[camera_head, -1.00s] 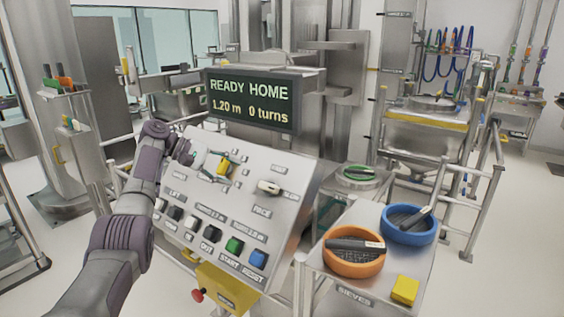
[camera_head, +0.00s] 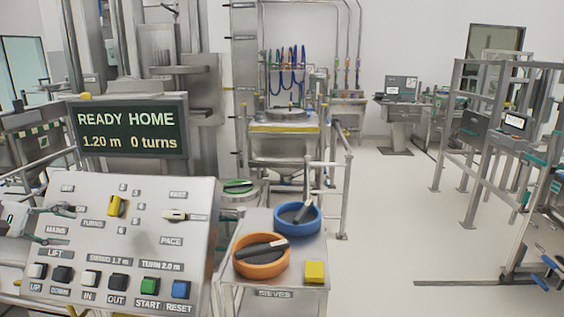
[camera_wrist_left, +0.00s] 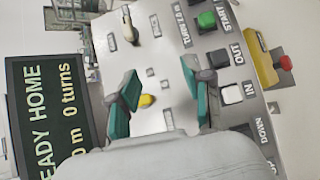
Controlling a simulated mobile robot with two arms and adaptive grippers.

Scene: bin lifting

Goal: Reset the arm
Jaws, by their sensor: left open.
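My left gripper (camera_head: 62,224) shows at the left edge of the head view, in front of the control panel (camera_head: 150,240) near its MAINS label. It is open and empty, left of the yellow TURNS knob (camera_head: 116,206) and apart from it. In the left wrist view, the open teal fingers (camera_wrist_left: 162,98) frame a yellow knob (camera_wrist_left: 147,100) on the panel behind them. The display (camera_head: 128,130) reads READY HOME, 1.20 m, 0 turns. My right gripper is not in view.
The panel's front row has several buttons, including green START (camera_head: 149,286) and blue RESET (camera_head: 181,289). A side table (camera_head: 300,250) holds an orange sieve (camera_head: 262,268), a blue sieve (camera_head: 297,226) and a yellow block (camera_head: 315,272). Open floor (camera_head: 390,210) lies to the right.

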